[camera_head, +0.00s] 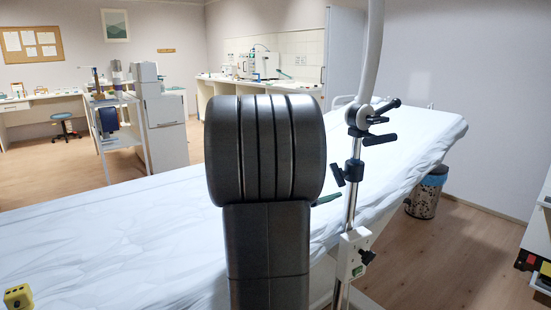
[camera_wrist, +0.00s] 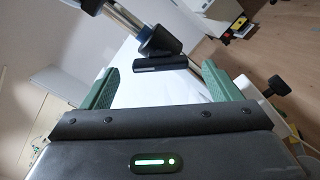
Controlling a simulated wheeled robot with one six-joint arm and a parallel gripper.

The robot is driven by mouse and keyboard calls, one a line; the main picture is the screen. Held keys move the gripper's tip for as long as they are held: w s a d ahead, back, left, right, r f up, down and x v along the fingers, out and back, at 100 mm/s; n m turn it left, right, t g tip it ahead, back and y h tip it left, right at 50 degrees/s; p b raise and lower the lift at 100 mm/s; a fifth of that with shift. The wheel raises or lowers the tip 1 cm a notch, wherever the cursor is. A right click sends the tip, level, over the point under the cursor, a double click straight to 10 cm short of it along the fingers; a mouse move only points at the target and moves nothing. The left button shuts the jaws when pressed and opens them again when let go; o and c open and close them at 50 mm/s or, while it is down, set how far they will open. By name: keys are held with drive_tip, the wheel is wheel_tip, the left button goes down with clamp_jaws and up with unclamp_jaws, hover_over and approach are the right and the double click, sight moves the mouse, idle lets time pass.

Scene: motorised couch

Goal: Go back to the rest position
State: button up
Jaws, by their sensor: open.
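My gripper (camera_wrist: 160,70) is open, its two green fingers spread wide in the wrist view. A black clamp handle (camera_wrist: 158,63) on a metal pole (camera_wrist: 127,15) shows in the gap between the fingers. I cannot tell how far beyond the fingertips it is. In the head view my dark arm stands upright in the middle and hides most of the gripper. A bit of green finger shows right of it, close to the upright metal pole (camera_head: 353,185) with black clamp knobs.
The couch (camera_head: 110,235) under a white sheet fills the middle. A control box (camera_head: 353,254) sits low on the pole.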

sight(335, 173)
drive_tip(key=p+v, duration=0.1)
drive_tip(key=v, duration=0.8)
drive_tip(key=b+x, duration=0.1)
drive_tip(key=x, duration=1.2)
drive_tip(key=shift+d+b, duration=0.15)
drive_tip(key=shift+b, duration=0.25)
drive_tip(key=shift+w+d+r+p, duration=0.15)
drive_tip(key=shift+d+r+p, duration=0.05)
drive_tip(key=shift+p, duration=0.3)
drive_tip(key=shift+a+r+n+p, duration=0.1)
drive_tip(key=shift+n+p, duration=0.5)
drive_tip(key=shift+p, duration=0.35)
drive_tip(key=n+p, duration=0.3)
drive_tip(key=p, duration=0.2)
drive_tip(key=n+p, duration=0.4)
drive_tip(key=p, duration=0.4)
drive_tip(key=shift+n, duration=0.4)
drive_tip(key=shift+f+b+v, duration=0.1)
drive_tip(key=shift+b+v, duration=0.05)
drive_tip(key=shift+v, duration=0.55)
drive_tip(key=shift+f+b+v, duration=0.15)
drive_tip(key=shift+v, duration=0.55)
drive_tip(key=shift+a, duration=0.1)
